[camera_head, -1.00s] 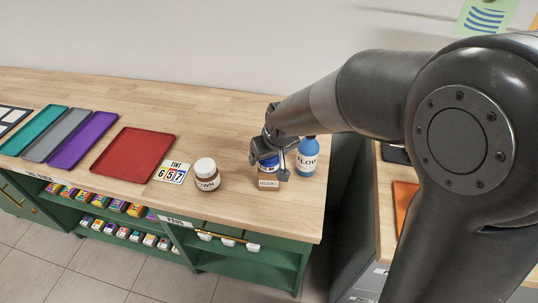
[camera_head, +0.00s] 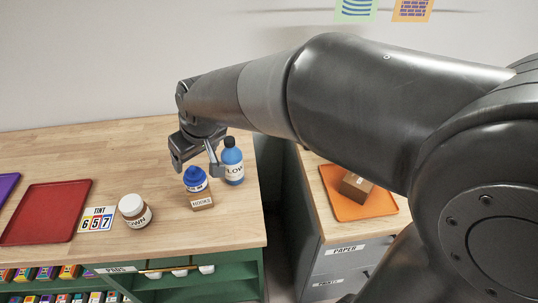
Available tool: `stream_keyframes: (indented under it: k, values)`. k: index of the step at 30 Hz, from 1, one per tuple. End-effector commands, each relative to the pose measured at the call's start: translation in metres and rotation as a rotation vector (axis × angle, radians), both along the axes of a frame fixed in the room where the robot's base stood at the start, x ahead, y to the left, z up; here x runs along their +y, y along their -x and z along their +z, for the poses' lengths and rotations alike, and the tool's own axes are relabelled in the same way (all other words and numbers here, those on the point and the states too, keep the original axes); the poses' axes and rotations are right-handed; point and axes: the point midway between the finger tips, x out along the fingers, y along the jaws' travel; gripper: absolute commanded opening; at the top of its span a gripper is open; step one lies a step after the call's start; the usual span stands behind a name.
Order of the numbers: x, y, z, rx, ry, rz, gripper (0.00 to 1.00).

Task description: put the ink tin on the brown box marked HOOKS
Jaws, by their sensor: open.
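The ink tin (camera_head: 195,180), blue with a pale label, rests on top of the small brown box marked HOOKS (camera_head: 203,201) on the wooden counter. It looks upright, and its label is too small to read surely. My gripper (camera_head: 197,170) is open and empty, its fingers spread just above and behind the tin. The tin looks free of the fingers, though the exact gap is hard to tell.
A blue FLOW bottle (camera_head: 233,163) stands close right of the tin, beside my right finger. An orange tray (camera_head: 352,205) holding a brown box sits on a separate cabinet.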

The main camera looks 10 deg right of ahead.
Motion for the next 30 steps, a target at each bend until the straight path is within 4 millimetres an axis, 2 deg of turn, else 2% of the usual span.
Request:
stream_keyframes:
  k: [4, 8, 12, 18, 24, 30]
  values:
    - [-0.022, 0.004, 0.009, -0.009, 0.001, -0.044, 0.77]
    - [-0.071, 0.018, 0.025, -0.025, 0.002, -0.146, 0.77]
    - [-0.130, 0.045, 0.039, -0.042, 0.002, -0.284, 0.77]
    - [-0.198, 0.094, 0.046, -0.060, -0.007, -0.474, 0.77]
    - [-0.235, 0.133, 0.042, -0.068, -0.017, -0.604, 0.77]
    - [-0.245, 0.146, 0.040, -0.069, -0.022, -0.647, 0.77]
